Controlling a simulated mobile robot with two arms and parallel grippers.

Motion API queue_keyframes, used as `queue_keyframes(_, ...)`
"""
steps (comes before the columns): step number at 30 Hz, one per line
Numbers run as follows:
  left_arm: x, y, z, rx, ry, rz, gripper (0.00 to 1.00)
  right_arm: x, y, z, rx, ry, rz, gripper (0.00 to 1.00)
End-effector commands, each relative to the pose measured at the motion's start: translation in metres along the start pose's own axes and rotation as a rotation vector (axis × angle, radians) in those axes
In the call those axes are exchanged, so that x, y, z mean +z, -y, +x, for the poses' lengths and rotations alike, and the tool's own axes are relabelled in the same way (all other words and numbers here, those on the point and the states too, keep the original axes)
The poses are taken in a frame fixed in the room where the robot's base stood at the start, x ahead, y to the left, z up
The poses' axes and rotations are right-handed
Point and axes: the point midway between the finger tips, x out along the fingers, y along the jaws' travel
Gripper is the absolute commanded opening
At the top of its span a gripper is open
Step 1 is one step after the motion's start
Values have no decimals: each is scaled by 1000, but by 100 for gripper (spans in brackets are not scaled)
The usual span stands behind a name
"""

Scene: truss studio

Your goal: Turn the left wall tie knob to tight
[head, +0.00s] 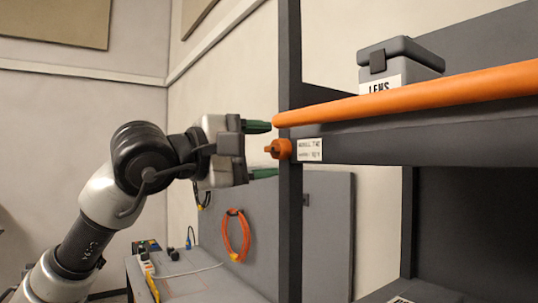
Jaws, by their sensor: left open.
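An orange knob (280,149) sits on the dark upright post of the shelf unit, just below the end of an orange bar. A small white label (309,150) with print too small to read is to its right. My left gripper (262,150) comes in from the left with its two green-tipped fingers apart. One finger is above the knob's height and one is below it. The knob shows between them, near the fingertips. I cannot tell whether a finger touches the knob or the post. My right gripper is not in view.
The orange bar (420,93) runs along the shelf's front edge. A grey case (400,64) labelled LENS stands on the shelf. Below left, a workbench (190,282) holds cables and small items, with an orange cable coil (236,236) on the panel behind.

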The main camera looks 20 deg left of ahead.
Motion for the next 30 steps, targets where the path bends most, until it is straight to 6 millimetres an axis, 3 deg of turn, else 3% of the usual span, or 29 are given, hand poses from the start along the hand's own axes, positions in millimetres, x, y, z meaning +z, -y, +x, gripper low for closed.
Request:
queue_keyframes(6,-2,4,-47,4,-4,3,60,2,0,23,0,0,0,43)
queue_keyframes(12,-1,2,-79,3,-3,2,60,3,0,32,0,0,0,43)
queue_keyframes(18,0,1,-90,1,-1,1,60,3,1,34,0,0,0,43)
queue_keyframes(30,0,0,-90,1,-1,1,60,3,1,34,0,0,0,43)
